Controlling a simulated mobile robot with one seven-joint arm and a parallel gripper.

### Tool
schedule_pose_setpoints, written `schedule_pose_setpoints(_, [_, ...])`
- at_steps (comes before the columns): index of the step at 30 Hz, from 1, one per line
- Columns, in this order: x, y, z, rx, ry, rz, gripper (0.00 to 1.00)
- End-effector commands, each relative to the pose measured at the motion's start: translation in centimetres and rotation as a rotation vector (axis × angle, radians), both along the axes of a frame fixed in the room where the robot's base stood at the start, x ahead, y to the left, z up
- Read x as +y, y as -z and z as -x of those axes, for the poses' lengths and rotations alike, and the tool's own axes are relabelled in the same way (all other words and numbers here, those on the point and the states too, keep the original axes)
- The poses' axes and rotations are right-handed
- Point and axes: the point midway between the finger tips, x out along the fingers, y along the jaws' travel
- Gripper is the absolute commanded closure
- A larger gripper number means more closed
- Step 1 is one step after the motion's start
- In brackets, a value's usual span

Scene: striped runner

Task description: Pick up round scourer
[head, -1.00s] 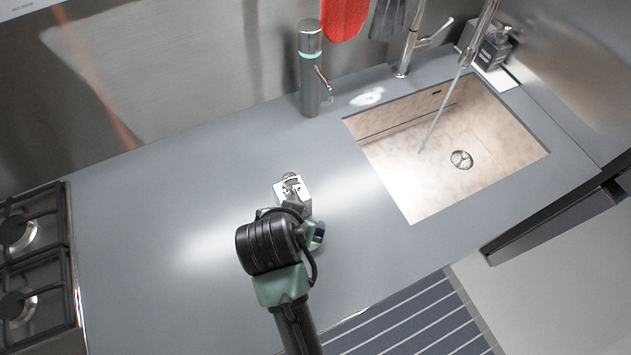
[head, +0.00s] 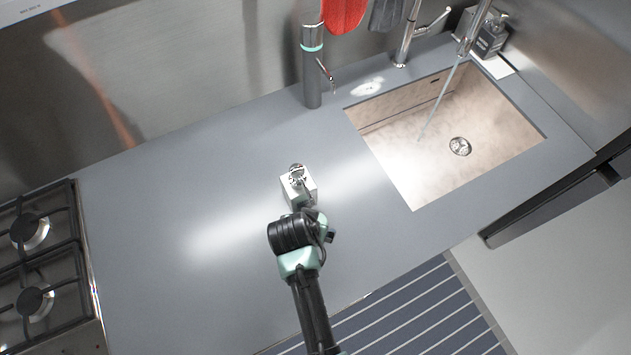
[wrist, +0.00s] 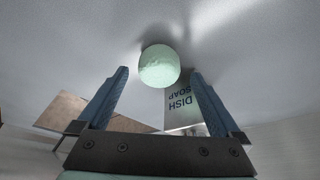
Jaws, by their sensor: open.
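A pale green round scourer (wrist: 159,66) shows in the wrist view, just beyond and between my fingertips. My gripper (wrist: 160,74) is open, with a blue finger on either side and nothing held. A box-like dispenser (wrist: 181,105) labelled "DISH SOAP" stands close beside the scourer, partly behind the right finger. In the head view, the pale dispenser (head: 298,191) stands on the counter beyond my arm. I cannot make out the scourer there, and my arm hides my fingers.
The grey counter (head: 180,190) is clear to the left as far as the gas hob (head: 35,265). The sink (head: 440,170) with running water lies to the right. A tall cylindrical dispenser (head: 312,75) stands at the back wall. A striped runner (head: 410,310) lies on the floor.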

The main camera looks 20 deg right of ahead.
Motion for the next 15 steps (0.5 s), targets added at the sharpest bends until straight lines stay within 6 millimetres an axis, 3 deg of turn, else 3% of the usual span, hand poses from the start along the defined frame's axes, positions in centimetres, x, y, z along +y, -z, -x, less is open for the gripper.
schedule_pose_setpoints(8, [-1.1, 2.6, -0.9, 0.001, 0.0, 0.0, 0.0])
schedule_pose_setpoints(15, [-1.3, 3.1, -1.1, -0.001, 0.0, 0.0, 0.0])
